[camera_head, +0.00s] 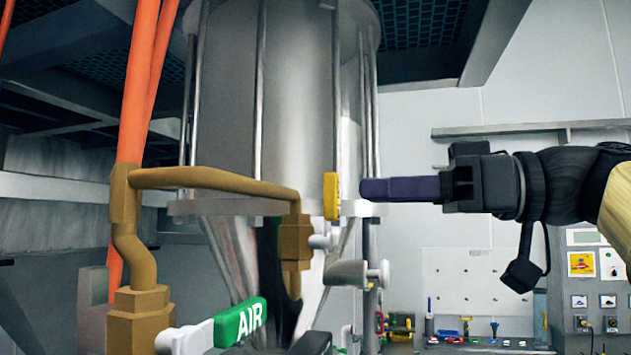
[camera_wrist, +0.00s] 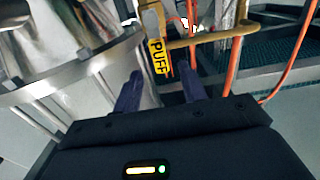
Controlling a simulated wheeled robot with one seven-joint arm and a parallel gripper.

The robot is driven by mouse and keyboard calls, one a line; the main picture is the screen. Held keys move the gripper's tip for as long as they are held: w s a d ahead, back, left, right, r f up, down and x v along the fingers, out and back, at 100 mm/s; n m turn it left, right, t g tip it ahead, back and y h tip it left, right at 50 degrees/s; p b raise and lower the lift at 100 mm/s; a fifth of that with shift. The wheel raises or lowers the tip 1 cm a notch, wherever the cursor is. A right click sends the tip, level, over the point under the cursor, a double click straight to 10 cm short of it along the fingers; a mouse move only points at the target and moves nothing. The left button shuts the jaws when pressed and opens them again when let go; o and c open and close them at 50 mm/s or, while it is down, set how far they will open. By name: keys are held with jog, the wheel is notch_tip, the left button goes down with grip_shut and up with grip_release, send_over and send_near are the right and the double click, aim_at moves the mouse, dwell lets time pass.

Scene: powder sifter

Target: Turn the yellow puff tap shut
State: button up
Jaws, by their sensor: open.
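The yellow puff tap (camera_head: 331,196) is on the brass pipe in front of the steel sifter vessel, its handle pointing up and down in the head view. In the wrist view the yellow handle (camera_wrist: 158,58) carries the word PUFF. My gripper (camera_head: 372,190) comes in level from the right, its dark purple fingers close to the right of the handle. In the wrist view my gripper (camera_wrist: 161,85) is open, with one finger on each side of the handle's lower end. I cannot tell whether either finger touches it. Nothing is held.
A green AIR handle (camera_head: 240,322) is below and left of the tap. A brass pipe (camera_head: 215,180) and orange hoses (camera_head: 140,90) are left of it. The steel vessel (camera_head: 285,90) stands close behind. A workbench with tools (camera_head: 480,342) is at the back right.

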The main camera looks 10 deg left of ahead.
aim_at(339, 192)
jog(key=a+p, duration=0.1)
jog(key=a, duration=0.2)
jog(key=a+p, duration=0.2)
jog(key=a, duration=0.2)
jog(key=shift+w+a+r, duration=0.1)
jog(key=shift+w+r, duration=0.1)
jog(key=shift+w+a+f, duration=0.15)
jog(key=shift+a+f, duration=0.05)
jog(key=shift+a, duration=0.35)
grip_shut()
